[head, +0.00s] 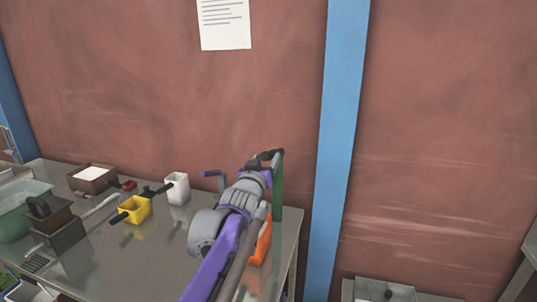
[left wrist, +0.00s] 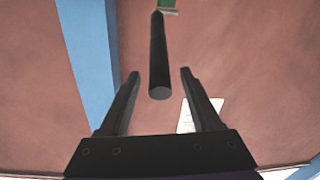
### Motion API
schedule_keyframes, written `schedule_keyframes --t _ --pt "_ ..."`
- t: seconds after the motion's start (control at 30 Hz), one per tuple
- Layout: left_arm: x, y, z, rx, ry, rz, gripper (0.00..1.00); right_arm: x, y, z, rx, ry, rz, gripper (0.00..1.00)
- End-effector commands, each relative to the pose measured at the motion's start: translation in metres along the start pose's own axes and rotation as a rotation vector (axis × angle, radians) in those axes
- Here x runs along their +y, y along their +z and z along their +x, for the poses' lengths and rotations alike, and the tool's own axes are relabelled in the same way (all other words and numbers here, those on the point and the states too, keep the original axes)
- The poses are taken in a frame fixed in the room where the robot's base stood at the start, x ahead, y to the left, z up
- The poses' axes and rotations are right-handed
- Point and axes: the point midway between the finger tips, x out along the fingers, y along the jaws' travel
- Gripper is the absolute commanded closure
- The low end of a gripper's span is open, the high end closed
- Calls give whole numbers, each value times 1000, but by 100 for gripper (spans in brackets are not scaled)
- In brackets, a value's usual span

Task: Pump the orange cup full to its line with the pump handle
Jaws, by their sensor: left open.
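The dark pump handle (left wrist: 159,55) runs down the middle of the left wrist view from a green part (left wrist: 167,4) at the top edge. My left gripper (left wrist: 160,73) is open, with one finger on each side of the handle's free end and a visible gap on both sides. In the head view my left gripper (head: 263,160) is up by the top of the green post (head: 277,190). The orange cup (head: 261,243) is low beside the post, largely hidden behind my left arm. Its line and contents cannot be seen. My right gripper is not in view.
To the left on the metal table (head: 150,265) stand a white cup (head: 177,190), a yellow cup (head: 134,210), a brown box (head: 92,180), a dark machine (head: 55,228) and a green bowl (head: 14,215). A blue pillar (head: 337,150) rises behind the table's right edge.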

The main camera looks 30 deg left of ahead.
Motion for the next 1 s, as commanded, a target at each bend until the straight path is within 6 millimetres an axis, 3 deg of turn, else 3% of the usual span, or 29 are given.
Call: schedule_keyframes --t 0.23,0.63,1.0 --pt "0 0 31 0 0 0 36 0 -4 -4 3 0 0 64" --pt "0 1 37 -1 0 0 36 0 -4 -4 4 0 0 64" --pt "0 1 37 -1 0 0 100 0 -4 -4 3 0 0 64"
